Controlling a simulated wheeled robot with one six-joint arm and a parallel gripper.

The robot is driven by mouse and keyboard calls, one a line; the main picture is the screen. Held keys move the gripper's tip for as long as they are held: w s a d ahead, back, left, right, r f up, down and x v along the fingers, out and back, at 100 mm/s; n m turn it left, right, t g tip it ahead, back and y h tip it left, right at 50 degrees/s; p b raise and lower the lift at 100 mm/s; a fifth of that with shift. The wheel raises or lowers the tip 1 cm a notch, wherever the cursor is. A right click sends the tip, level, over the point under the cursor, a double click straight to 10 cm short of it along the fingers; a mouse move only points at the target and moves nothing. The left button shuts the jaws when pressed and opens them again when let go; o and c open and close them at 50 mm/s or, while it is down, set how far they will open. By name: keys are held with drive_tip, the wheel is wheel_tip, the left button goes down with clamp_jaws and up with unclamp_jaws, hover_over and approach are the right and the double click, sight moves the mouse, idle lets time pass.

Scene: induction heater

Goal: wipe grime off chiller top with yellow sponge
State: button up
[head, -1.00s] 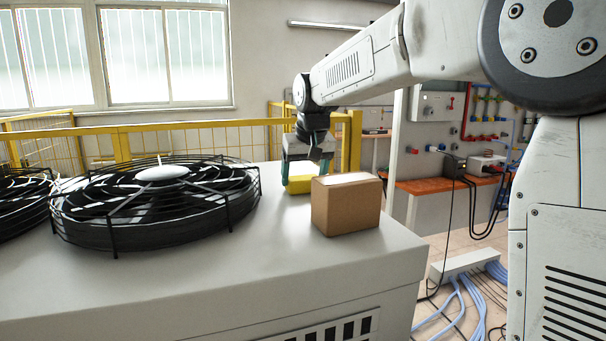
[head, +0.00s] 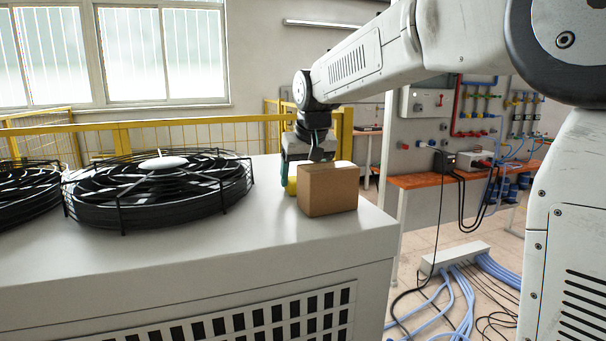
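The chiller (head: 230,240) has a pale, flat top with black round fans at the left. My gripper (head: 293,178) is low over the top, behind a cardboard box (head: 328,190). A small piece of the yellow sponge (head: 291,186) shows at the box's left edge, under the gripper. The box hides most of the sponge and the fingertips, so I cannot see whether the fingers grip it or whether it touches the top. I cannot make out grime on the part of the top that shows.
The near fan guard (head: 158,190) stands up left of the gripper. A yellow railing (head: 190,135) runs behind the chiller. An orange bench (head: 440,178) and blue hoses (head: 455,300) lie to the right. The chiller top in front of the box is clear.

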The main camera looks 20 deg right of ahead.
drive_tip(key=shift+s, duration=0.45)
wheel_tip(320, 180, up, 8)
drive_tip(key=shift+f, duration=0.25)
drive_tip(key=shift+r, duration=0.3)
